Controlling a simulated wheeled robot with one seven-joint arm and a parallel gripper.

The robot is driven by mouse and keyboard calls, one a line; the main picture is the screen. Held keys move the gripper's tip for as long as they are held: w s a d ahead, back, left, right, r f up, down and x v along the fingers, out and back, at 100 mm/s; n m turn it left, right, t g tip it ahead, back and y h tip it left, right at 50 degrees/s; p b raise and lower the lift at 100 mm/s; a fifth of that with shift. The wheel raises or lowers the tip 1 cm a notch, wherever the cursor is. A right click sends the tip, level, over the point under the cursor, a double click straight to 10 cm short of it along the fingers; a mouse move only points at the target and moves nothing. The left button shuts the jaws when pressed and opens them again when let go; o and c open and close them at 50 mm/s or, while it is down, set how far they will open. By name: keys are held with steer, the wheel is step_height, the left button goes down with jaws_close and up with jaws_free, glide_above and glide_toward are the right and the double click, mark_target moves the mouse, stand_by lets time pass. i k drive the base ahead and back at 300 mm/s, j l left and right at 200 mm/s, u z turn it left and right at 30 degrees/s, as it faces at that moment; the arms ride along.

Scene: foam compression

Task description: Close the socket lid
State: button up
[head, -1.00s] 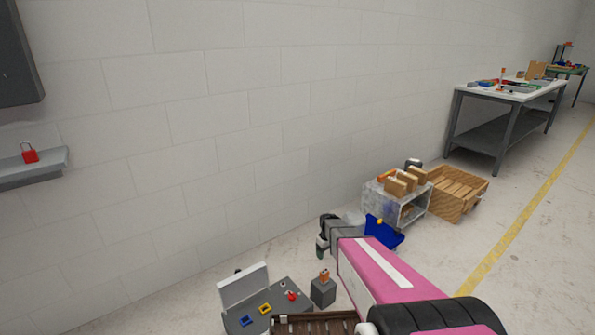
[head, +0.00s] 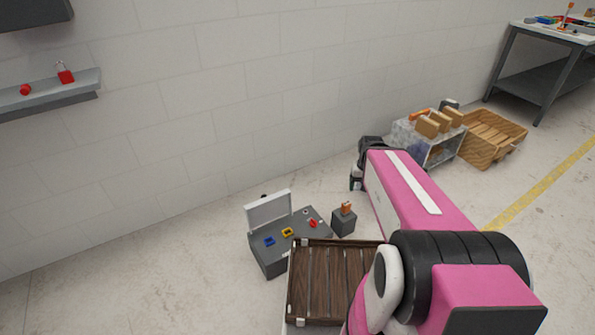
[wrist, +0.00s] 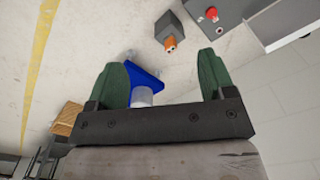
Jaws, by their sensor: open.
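The grey socket box (head: 268,258) sits on the floor in the head view, with a blue, a yellow and a red socket piece on top. Its pale lid (head: 268,208) stands up, open, along the box's back edge. In the wrist view, part of the box (wrist: 232,10) with a red piece shows at the top right, beside the lid (wrist: 285,25). My gripper (wrist: 163,68) has its two green fingers wide apart with nothing held between them. In the head view it is right of the box, well apart from the lid, and mostly hidden by my pink arm.
A grey block with an orange top (head: 344,222) stands right of the box. A slatted brown pallet (head: 325,280) lies in front. A blue object (wrist: 148,76) is beyond my fingers. A shelf unit (head: 405,135), wooden crate (head: 494,140) and wall ledge (head: 50,95) stand farther off. Floor left is clear.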

mark_target(263, 210)
steer(key=k+j, duration=0.25)
steer(key=j, duration=0.15)
steer(key=k+j+z, duration=0.15)
steer(key=j, duration=0.25)
steer(key=j+z, duration=0.1)
steer(key=j, duration=0.45)
steer(key=k+j+z, duration=0.1)
steer(key=j, duration=0.4)
steer(key=i+j, duration=0.1)
steer(key=j, duration=0.2)
